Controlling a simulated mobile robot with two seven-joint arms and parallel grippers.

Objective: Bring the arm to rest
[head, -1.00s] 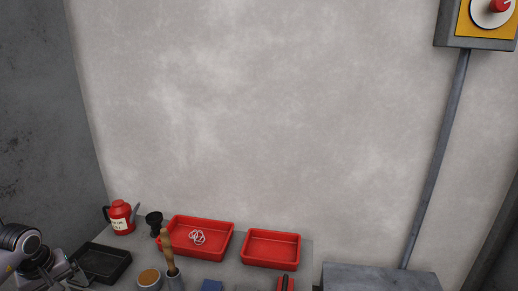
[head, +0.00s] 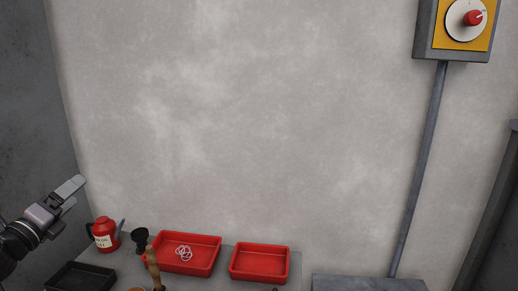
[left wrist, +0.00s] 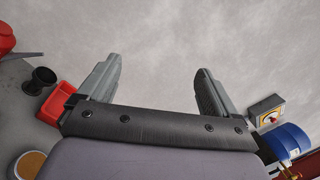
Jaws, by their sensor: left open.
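My left gripper (head: 74,196) is raised at the left edge of the head view, above the bench and in front of the dark side wall. Its two fingers are apart with nothing between them. In the left wrist view the open fingers (left wrist: 158,85) point at the bare grey wall. My right gripper is in neither view.
On the bench stand a red oil can (head: 105,234), a black tray (head: 82,278), a red tray (head: 205,262) with white rings (head: 183,252) and an empty red tray (head: 260,263). A switch box (head: 430,30) hangs on the wall at upper right.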

